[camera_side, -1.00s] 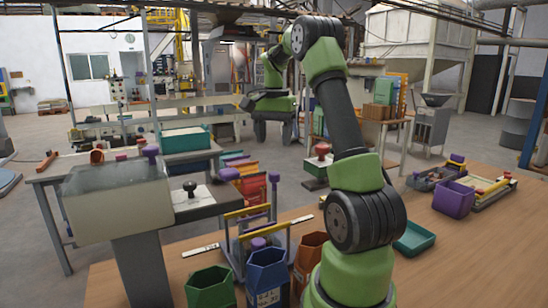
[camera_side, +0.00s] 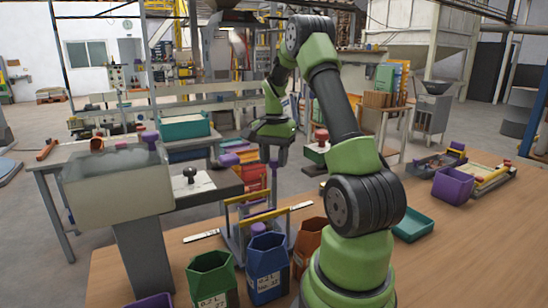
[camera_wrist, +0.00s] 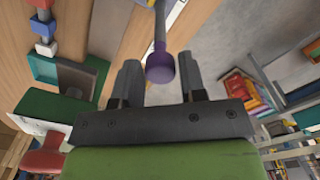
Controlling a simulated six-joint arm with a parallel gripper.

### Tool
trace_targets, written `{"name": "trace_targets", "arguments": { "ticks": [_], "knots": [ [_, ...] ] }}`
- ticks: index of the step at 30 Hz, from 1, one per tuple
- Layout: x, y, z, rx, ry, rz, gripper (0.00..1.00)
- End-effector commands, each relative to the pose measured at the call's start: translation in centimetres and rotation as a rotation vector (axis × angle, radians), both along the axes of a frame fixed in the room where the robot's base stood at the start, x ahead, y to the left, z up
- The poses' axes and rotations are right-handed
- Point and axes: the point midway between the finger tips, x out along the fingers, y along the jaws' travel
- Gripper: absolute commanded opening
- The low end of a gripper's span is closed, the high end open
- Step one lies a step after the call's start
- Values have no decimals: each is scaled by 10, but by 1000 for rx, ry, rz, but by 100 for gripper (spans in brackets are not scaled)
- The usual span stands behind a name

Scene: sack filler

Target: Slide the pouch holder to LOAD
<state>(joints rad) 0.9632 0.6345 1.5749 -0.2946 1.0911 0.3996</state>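The pouch holder (camera_side: 240,236) appears to be the blue-grey carriage with yellow bars in the side view, on the near bench. An upright post with a purple knob stands at its right. The purple knob (camera_wrist: 160,67) shows large in the wrist view on a grey rod. My gripper (camera_side: 275,160) is above the carriage, close to this knob. In the wrist view its two grey fingers are apart, one each side of the knob, with visible gaps. The fingertips are hard to make out in the side view. I cannot read a LOAD label.
Pale scale strips (camera_side: 202,236) lie beside the carriage. Green (camera_side: 212,280), blue (camera_side: 267,268) and orange (camera_side: 309,245) pouches stand in front. A grey machine head (camera_side: 115,180) is at left.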

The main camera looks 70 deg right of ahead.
Motion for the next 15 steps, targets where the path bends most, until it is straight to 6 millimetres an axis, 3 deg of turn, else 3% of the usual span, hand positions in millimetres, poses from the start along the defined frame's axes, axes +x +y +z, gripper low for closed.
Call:
{"name": "trace_targets", "arguments": {
  "ticks": [1, 5, 9, 15],
  "knots": [
    [0, 0, 0, 0, 0, 0, 27],
    [0, 0, 0, 0, 0, 0, 0],
    [-3, -4, 0, -1, 0, -2, 0],
    [-25, -26, 0, -2, -1, -5, 0]
  ]
}}
